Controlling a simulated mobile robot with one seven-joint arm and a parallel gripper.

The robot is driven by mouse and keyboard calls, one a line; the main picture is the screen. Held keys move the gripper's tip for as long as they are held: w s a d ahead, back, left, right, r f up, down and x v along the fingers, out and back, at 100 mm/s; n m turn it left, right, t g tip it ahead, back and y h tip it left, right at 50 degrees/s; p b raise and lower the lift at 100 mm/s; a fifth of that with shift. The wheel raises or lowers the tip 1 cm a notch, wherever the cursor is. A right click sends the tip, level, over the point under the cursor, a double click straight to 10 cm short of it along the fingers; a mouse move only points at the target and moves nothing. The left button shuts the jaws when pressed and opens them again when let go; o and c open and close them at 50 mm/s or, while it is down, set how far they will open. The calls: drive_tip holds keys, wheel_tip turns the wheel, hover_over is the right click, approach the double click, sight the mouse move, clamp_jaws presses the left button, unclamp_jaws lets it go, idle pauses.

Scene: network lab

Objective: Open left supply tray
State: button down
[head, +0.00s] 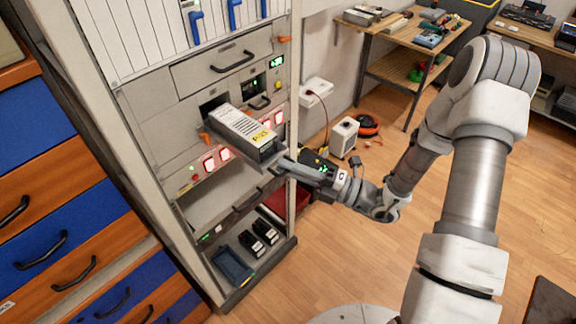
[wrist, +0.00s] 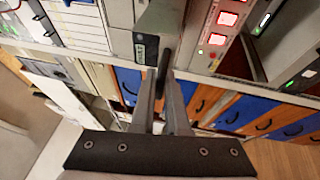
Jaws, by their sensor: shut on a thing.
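The left supply tray (head: 243,133) is a grey box with a white label and a yellow tag on top. In the head view it sticks far out of the left bay of the rack. My gripper (head: 284,164) is at the tray's front end. In the wrist view its two fingers (wrist: 165,78) are shut on the tray's dark handle (wrist: 163,62), which stands out from the grey front (wrist: 156,27) with a small display. The tray's rear end is inside the bay and hidden.
A right bay with a handle (head: 260,103) stays flush beside it. A closed drawer (head: 222,67) is above. Red-lit switches (head: 209,164) and a lower shelf (head: 208,192) are below. Blue and orange cabinets (head: 40,200) stand at the left. Open floor lies to the right.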

drive_tip(key=c, duration=1.2)
unclamp_jaws()
drive_tip(key=b+v, duration=0.3)
drive_tip(key=v, duration=1.4)
drive_tip(key=shift+d, duration=0.3)
